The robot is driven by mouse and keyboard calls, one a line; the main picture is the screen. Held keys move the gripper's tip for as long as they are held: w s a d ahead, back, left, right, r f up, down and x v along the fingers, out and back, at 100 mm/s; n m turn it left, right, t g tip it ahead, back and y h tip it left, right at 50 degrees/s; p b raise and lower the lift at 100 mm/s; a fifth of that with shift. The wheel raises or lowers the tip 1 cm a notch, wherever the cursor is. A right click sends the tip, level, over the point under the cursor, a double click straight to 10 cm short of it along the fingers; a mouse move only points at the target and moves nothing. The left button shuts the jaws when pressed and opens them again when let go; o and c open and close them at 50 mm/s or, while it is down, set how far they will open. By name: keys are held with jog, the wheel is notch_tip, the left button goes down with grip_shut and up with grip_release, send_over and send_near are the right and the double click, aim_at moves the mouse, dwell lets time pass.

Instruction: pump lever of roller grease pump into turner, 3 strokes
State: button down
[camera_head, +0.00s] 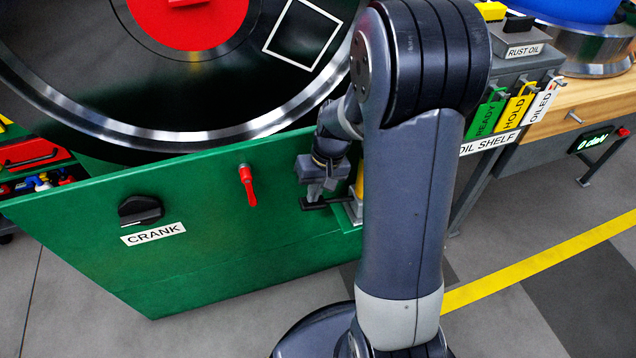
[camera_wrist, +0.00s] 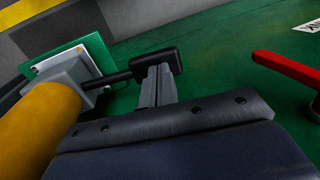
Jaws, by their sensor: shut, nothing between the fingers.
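The roller grease pump shows in the wrist view as a yellow cylinder (camera_wrist: 42,118) with a grey block on a green plate. A black lever (camera_wrist: 118,76) runs from the block to a thick black grip. In the head view the pump (camera_head: 359,186) is mostly hidden behind my arm, and its lever (camera_head: 313,206) sticks out to the left. My gripper (camera_wrist: 156,78) is shut and empty, its fingertips right at the lever's black grip (camera_wrist: 158,59). I cannot tell whether they touch it. My gripper (camera_head: 318,190) also shows small in the head view.
A red handle (camera_head: 248,186) is on the green panel, left of my gripper; it also shows at right in the wrist view (camera_wrist: 288,69). A black crank knob (camera_head: 140,209) sits farther left. The large wheel (camera_head: 200,140) stands above. The oil shelf (camera_head: 490,143) is right of my arm.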

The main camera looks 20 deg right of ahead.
aim_at(308, 208)
jog(key=shift+f, duration=0.2)
jog(key=x, duration=0.1)
jog(key=b+x, duration=0.1)
jog(key=x, duration=0.1)
jog(key=b+x, duration=0.1)
jog(key=x, duration=0.1)
jog(key=shift+a+r, duration=0.15)
jog(key=shift+a, duration=0.15)
jog(key=shift+s+f+b, duration=0.15)
jog(key=shift+f+b, duration=0.05)
jog(key=shift+b, duration=0.1)
notch_tip(308, 208, up, 15)
jog(key=a+p, duration=0.1)
jog(key=p, duration=0.5)
jog(key=shift+a+f+p, duration=0.15)
jog(key=shift+a+p, duration=0.1)
jog(key=shift+p, duration=0.1)
jog(key=shift+w, duration=0.2)
jog(key=d+r+p, duration=0.2)
jog(key=d+r, duration=0.2)
jog(key=d, duration=0.2)
jog(key=shift+d+p, duration=0.3)
jog(key=shift+p, duration=0.05)
